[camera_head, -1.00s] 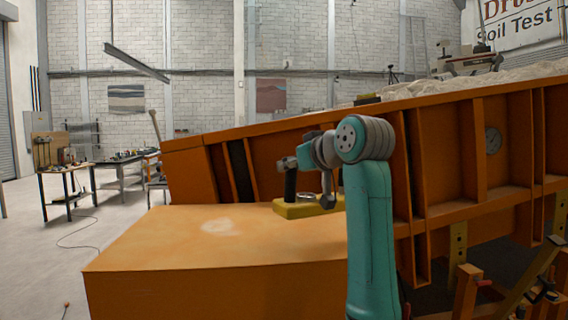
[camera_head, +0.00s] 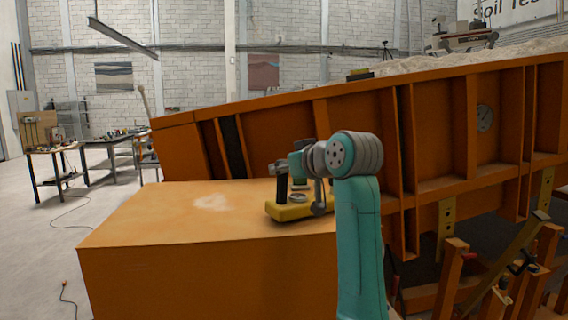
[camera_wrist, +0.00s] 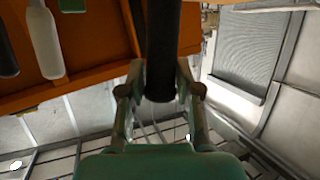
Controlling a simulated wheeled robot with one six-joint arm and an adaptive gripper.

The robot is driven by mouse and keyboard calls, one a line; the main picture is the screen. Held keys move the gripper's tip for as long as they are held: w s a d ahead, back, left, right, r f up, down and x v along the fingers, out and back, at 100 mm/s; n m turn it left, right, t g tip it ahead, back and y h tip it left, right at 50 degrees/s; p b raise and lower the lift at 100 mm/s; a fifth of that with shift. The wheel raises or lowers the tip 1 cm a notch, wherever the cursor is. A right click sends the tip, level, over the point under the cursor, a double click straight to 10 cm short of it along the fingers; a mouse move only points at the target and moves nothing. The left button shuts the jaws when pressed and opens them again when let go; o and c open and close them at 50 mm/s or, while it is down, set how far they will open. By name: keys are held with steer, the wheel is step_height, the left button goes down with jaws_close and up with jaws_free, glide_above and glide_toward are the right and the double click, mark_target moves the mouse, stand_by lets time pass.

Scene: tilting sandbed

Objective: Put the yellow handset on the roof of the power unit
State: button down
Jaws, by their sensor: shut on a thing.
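The yellow handset (camera_head: 287,213) is a yellow block with a black upright grip (camera_head: 282,190) and a round ring on its top. In the head view it appears over the right part of the flat orange roof (camera_head: 165,215) of what looks like the power unit. I cannot tell whether its underside touches the roof. My gripper (camera_head: 279,169) is shut on the black grip near its top. In the wrist view the dark grip (camera_wrist: 162,50) runs between the two fingers (camera_wrist: 160,92). The yellow body is not visible there.
The tilted orange sandbed (camera_head: 270,135) rises just behind and to the right. The left of the roof is bare, with a pale patch (camera_head: 211,202). Workbenches (camera_head: 108,150) stand far left. A pale bottle-shaped thing (camera_wrist: 44,42) shows in the wrist view.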

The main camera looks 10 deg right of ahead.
stand_by(0.4)
steer(key=c, duration=0.7)
jaws_free()
steer(key=shift+f, duration=0.1)
